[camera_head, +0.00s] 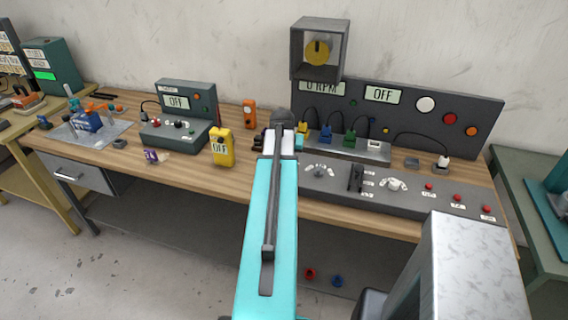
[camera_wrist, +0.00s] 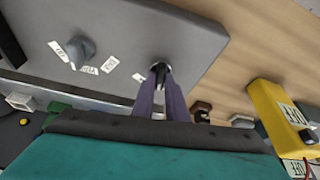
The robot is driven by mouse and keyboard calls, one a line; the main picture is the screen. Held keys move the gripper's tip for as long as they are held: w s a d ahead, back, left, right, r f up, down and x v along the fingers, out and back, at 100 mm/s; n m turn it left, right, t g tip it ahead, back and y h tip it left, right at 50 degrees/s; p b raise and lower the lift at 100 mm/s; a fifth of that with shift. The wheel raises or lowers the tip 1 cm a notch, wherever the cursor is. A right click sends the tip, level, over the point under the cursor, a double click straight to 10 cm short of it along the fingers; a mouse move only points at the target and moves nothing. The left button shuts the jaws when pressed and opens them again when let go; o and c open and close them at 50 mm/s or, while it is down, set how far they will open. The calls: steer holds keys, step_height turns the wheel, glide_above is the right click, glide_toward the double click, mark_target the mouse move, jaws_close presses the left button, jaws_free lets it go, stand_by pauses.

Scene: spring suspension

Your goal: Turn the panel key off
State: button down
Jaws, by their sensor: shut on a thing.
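The panel key (camera_wrist: 159,68) is a small dark piece standing in a round metal lock on the grey sloped control panel (camera_wrist: 190,35) in the wrist view. My gripper (camera_wrist: 160,84) is shut on it, with the two purple-grey fingers on either side. The key's exact angle is hard to make out at this size. The control panel (camera_head: 330,189) also shows in the head view, along the front right of the bench. There, my turquoise arm hides the key and the fingertips.
A grey rotary knob (camera_wrist: 82,47) with white labels sits beside the key in the wrist view. A yellow meter (camera_head: 222,148) stands left of my arm. A black lever (camera_head: 356,178) and several red buttons lie right along the panel. Cables hang behind.

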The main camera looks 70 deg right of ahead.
steer(key=shift+s+d+r+n+t+b, duration=0.15)
steer(key=shift+n+t+b, duration=0.2)
steer(key=shift+n, duration=0.65)
steer(key=shift+s+d+n+t+b, duration=0.15)
steer(key=shift+n+t+b, duration=0.2)
steer(key=shift+n, duration=0.65)
steer(key=shift+w+y, duration=0.15)
steer(key=shift+y, duration=0.15)
steer(key=c, duration=1.8)
jaws_free()
steer(key=shift+o, duration=0.2)
steer(key=shift+a, duration=0.1)
steer(key=b+v, duration=0.3)
steer(key=v, duration=1)
steer(key=shift+r, duration=0.3)
steer(key=shift+a, duration=0.1)
